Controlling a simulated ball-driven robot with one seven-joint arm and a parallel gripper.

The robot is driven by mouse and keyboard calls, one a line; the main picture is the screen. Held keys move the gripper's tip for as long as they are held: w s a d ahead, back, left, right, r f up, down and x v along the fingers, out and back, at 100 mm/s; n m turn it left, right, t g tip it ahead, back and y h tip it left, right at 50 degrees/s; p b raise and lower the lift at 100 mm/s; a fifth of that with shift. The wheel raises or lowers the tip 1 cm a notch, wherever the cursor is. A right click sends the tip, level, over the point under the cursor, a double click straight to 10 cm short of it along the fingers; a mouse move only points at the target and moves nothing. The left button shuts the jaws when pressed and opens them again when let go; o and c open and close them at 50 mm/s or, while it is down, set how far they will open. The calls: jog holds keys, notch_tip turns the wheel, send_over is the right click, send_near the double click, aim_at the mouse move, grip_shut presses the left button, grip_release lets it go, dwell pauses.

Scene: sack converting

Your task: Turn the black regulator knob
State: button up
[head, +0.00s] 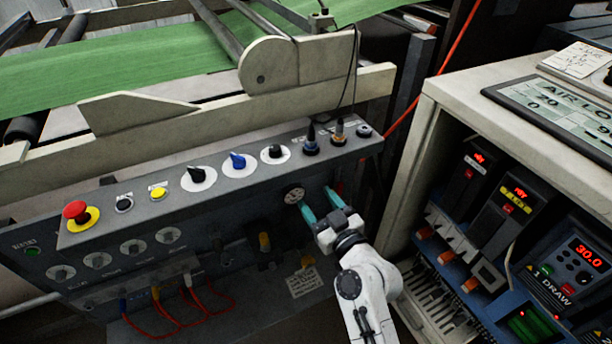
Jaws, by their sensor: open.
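My gripper (321,203) is at the front face of the grey control panel (225,195), toward its right end. Its two teal fingers are apart, and I make out nothing held between them. The area between and behind the fingers is dark, so I cannot make out a regulator knob there or tell whether the fingers touch one. On the sloped top, a black knob (275,151) sits on a white round plate, up and left of my gripper.
The panel top also carries a red mushroom button (76,211), a yellow button (158,193), a black selector (198,175) and a blue selector (238,161). Red cables (187,310) hang below left. A cabinet (440,110) with lit modules stands close on the right.

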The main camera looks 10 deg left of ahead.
jog(key=x, duration=0.8)
jog(key=shift+b, duration=0.3)
jog(key=shift+s, duration=0.1)
jog(key=shift+c, duration=0.3)
jog(key=c, duration=1)
jog(key=shift+m, duration=0.4)
jog(key=shift+f+m, duration=0.1)
jog(key=shift+m, duration=7)
